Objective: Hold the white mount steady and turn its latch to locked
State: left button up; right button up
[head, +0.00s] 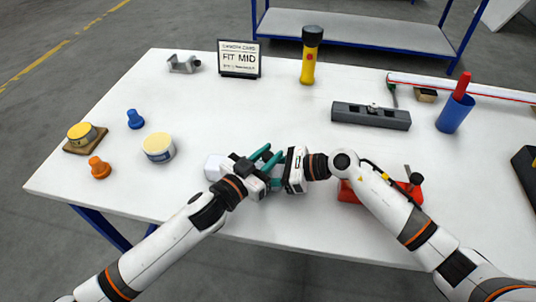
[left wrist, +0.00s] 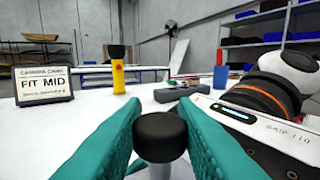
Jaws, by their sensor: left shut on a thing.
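A white block (head: 214,167), which looks like the white mount, sits on the table just left of my left gripper and is partly hidden by it. My left gripper (head: 268,157) is low over the table with its teal fingers pointing away. In the left wrist view its fingers are closed on both sides of a round black knob (left wrist: 160,127) with a pale stem below. I cannot tell whether the knob is the mount's latch. My right gripper (head: 280,171) comes in from the right, close beside the left one. Its fingertips are crowded together with the left gripper, so its opening is unclear.
A yellow-lidded tub (head: 158,148), a blue knob piece (head: 135,119) and an orange one (head: 99,168) stand left. A sign (head: 239,59), a yellow flashlight (head: 309,60) and a grey block (head: 371,115) are behind. A red object (head: 348,196) lies under my right arm.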

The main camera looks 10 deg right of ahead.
pick_arm(q)
jog(key=shift+d+n+t, duration=0.15)
jog(key=shift+n+t, duration=0.15)
jog(key=n+t+y, duration=0.1)
jog(key=y, duration=0.1)
jog(key=n+t+y, duration=0.1)
jog(key=y, duration=0.1)
jog(key=shift+r+n+t, duration=0.15)
jog(key=shift+n+t, duration=0.15)
jog(key=shift+n, duration=0.1)
jog(key=shift+n+t+y, duration=0.5)
jog(key=shift+n+y, duration=0.1)
jog(key=shift+y, duration=0.2)
jog(key=o, duration=1)
jog(key=shift+a, duration=0.2)
jog(key=v, duration=1.2)
